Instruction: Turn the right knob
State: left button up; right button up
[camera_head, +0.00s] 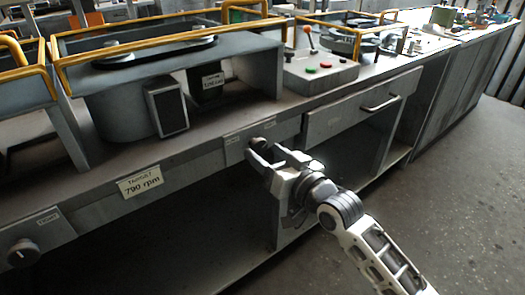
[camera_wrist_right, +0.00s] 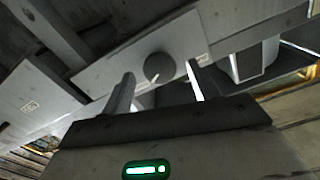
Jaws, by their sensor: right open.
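The right knob (camera_head: 258,144) is a dark round knob on a grey panel on the bench front, in the middle of the head view. It also shows in the right wrist view (camera_wrist_right: 158,68), with a light pointer line on its face. My right gripper (camera_head: 263,157) is open at the knob, which lies between its fingertips in both views. I cannot tell whether a finger touches it. A second dark knob (camera_head: 23,252) sits on a labelled panel at the lower left. My left gripper is not in view.
A drawer with a handle (camera_head: 381,103) is to the right. A control box with a red-topped lever and buttons (camera_head: 320,70) stands above. The floor at right is clear.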

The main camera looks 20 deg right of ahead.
jog(key=shift+x, duration=1.1)
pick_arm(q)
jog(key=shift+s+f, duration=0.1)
pick_arm(e)
jog(key=c, duration=1)
jog(key=shift+o, duration=0.2)
jog(key=shift+r+m+p, duration=0.15)
jog(key=shift+m+p, duration=0.75)
jog(key=shift+p, duration=0.15)
jog(key=shift+m+p, duration=0.85)
jog(key=shift+m, duration=0.35)
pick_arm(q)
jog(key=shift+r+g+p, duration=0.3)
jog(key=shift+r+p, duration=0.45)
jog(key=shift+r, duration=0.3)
pick_arm(e)
jog(key=shift+m, duration=1.5)
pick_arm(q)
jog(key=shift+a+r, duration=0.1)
